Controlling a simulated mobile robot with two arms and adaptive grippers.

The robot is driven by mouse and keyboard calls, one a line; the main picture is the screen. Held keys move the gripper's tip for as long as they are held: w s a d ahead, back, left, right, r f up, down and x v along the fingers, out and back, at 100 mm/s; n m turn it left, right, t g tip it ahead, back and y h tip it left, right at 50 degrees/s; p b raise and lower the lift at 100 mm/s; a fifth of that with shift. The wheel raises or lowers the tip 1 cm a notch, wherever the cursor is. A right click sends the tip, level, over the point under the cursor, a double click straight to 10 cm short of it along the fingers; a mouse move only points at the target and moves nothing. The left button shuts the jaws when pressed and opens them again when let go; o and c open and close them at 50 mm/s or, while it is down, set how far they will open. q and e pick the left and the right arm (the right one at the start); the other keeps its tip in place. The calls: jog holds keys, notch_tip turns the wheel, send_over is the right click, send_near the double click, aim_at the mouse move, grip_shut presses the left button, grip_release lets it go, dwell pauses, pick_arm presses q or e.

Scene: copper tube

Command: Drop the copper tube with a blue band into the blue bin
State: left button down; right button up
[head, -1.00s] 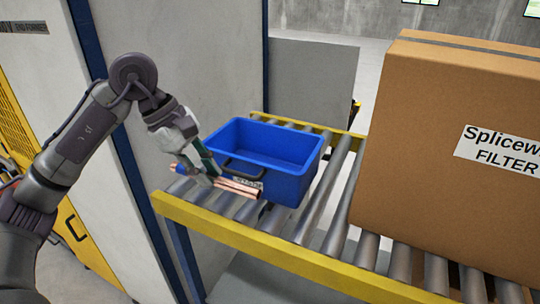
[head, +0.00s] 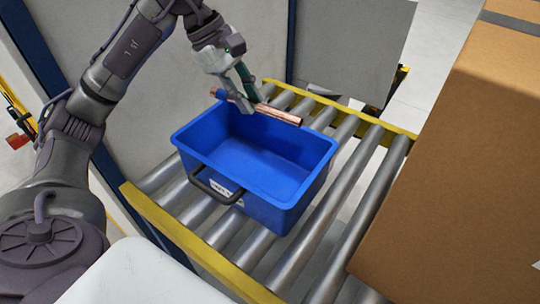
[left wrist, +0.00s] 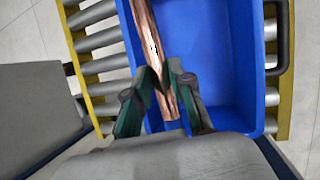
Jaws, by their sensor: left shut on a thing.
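The copper tube (head: 280,115) is held in my left gripper (head: 250,101), with a bluish band at its left end in the head view. The gripper is shut around the tube, which lies roughly level above the far side of the blue bin (head: 214,165). In the left wrist view the tube (left wrist: 146,32) passes between the fingers of my left gripper (left wrist: 164,88), over the open bin (left wrist: 210,50). The visible inside of the bin is empty. My right gripper is not in view.
The bin stands on a roller conveyor (head: 330,205) with yellow side rails (head: 190,240). A large cardboard box (head: 465,165) stands on the right. A grey panel (head: 350,45) is behind, and a light cabinet wall is at left.

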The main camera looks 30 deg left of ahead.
pick_arm(q)
jog(key=f, duration=0.1)
jog(key=s+f, duration=0.1)
jog(key=f, duration=0.3)
jog(key=shift+s, duration=0.3)
jog(key=c, duration=1.4)
grip_release()
jog(key=o, duration=0.5)
jog(key=shift+c, duration=0.2)
jog(key=v, duration=1.2)
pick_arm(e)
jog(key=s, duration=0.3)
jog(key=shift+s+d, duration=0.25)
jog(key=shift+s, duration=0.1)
